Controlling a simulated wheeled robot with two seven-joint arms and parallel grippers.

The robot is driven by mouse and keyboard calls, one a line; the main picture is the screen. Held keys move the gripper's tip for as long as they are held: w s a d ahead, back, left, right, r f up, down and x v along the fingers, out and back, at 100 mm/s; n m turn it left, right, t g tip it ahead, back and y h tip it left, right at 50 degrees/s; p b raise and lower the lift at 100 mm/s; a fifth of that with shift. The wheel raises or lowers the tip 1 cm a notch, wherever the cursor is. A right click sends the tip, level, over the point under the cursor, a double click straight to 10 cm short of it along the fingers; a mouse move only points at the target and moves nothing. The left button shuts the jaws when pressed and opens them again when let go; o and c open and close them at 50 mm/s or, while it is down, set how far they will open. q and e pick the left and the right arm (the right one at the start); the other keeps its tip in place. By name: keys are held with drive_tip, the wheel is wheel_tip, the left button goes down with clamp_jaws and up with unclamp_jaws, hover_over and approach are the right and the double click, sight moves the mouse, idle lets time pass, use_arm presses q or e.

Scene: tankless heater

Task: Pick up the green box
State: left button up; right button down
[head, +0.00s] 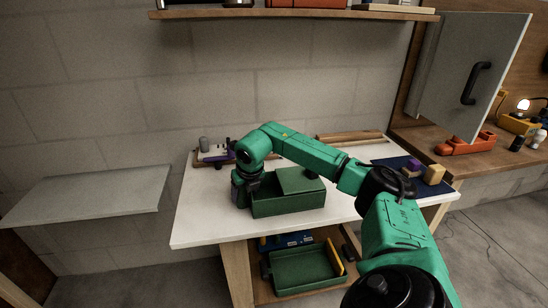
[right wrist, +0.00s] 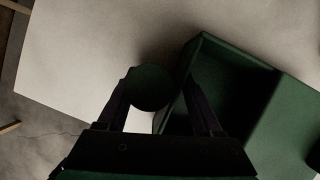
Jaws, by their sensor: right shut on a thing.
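The green box (head: 288,204) stands on the white table, and I see no clear gap beneath it. A raised green panel covers its right part, and its left part is open on top. My right gripper (head: 243,198) is at the box's left end, pointing down. In the right wrist view, its fingers (right wrist: 157,80) straddle the end wall of the box (right wrist: 285,112), with a dark green round piece between them. The gripper is shut on this end. The exact contact is dark and partly hidden. My left gripper is not in view.
The white table (head: 200,225) has clear room at its front left. A tool rack (head: 215,155) and a wooden strip (head: 350,137) lie behind the box. A blue mat (head: 437,187) with small blocks is to the right. A green tray (head: 300,272) sits on the lower shelf.

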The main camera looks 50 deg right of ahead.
drive_tip(key=shift+r, duration=0.15)
wheel_tip(320, 180, up, 20)
drive_tip(key=p, duration=0.1)
drive_tip(key=shift+p, duration=0.4)
drive_tip(key=shift+f, duration=0.2)
